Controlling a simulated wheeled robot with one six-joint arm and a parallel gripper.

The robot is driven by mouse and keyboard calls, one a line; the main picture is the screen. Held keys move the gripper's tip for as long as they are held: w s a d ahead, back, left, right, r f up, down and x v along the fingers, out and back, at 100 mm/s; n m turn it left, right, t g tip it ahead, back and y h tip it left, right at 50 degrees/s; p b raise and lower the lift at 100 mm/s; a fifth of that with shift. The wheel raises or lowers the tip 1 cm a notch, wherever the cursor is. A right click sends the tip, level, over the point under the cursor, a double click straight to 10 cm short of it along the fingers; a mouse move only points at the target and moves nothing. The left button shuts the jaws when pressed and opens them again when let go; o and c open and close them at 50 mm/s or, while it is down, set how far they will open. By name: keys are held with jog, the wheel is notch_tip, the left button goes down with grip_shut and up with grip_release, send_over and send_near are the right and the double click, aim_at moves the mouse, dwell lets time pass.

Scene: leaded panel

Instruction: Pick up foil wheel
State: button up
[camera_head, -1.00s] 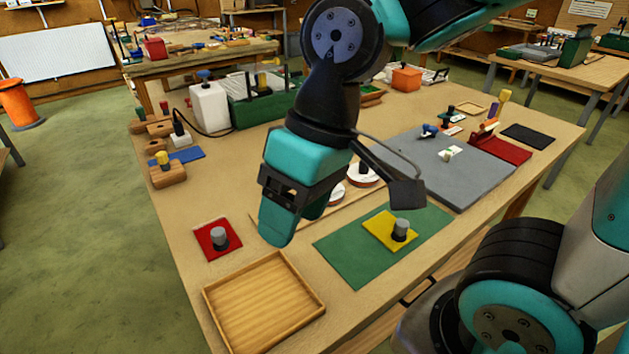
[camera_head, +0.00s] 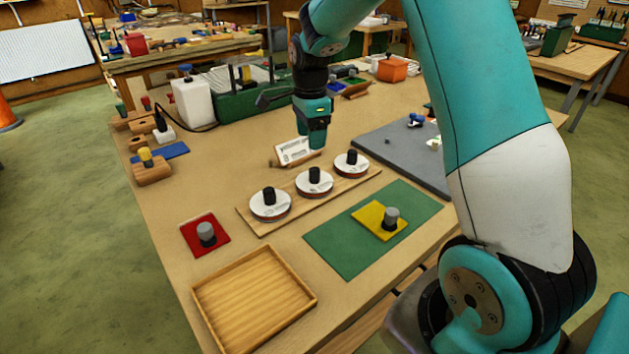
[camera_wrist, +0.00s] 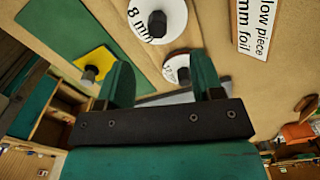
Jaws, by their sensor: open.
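Three foil wheels stand in a row on a wooden board (camera_head: 245,219), each a white-topped disc with a black knob: the left wheel (camera_head: 270,205), the middle wheel (camera_head: 314,183) and the right wheel (camera_head: 351,164). A white card (camera_head: 294,151) stands behind them; in the wrist view the card (camera_wrist: 253,22) partly reads "low piece" and "mm foil". My gripper (camera_head: 313,146) hangs above and behind the wheels, near the card. In the wrist view my gripper (camera_wrist: 160,62) is open and empty. One wheel (camera_wrist: 157,18) there reads "8 mm"; another wheel (camera_wrist: 177,68) is partly hidden by the fingers.
A red piece (camera_head: 190,237) and an empty wooden tray (camera_head: 255,300) lie at the front left. A white bottle (camera_head: 192,103) and green box (camera_head: 237,112) stand behind.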

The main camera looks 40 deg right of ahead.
aim_at(314, 169)
notch_tip(314, 169, down, 6)
jog(key=shift+r+p, duration=0.25)
jog(key=shift+p, duration=0.15)
jog(key=shift+s+d+f+p, duration=0.15)
jog(key=shift+f+p, duration=0.3)
jog(key=shift+f, duration=0.95)
jog(key=shift+s+d+f+p, duration=0.15)
jog(key=shift+f+p, duration=0.3)
jog(key=shift+f, duration=0.9)
jog(key=shift+a, duration=0.1)
jog(key=c, duration=1)
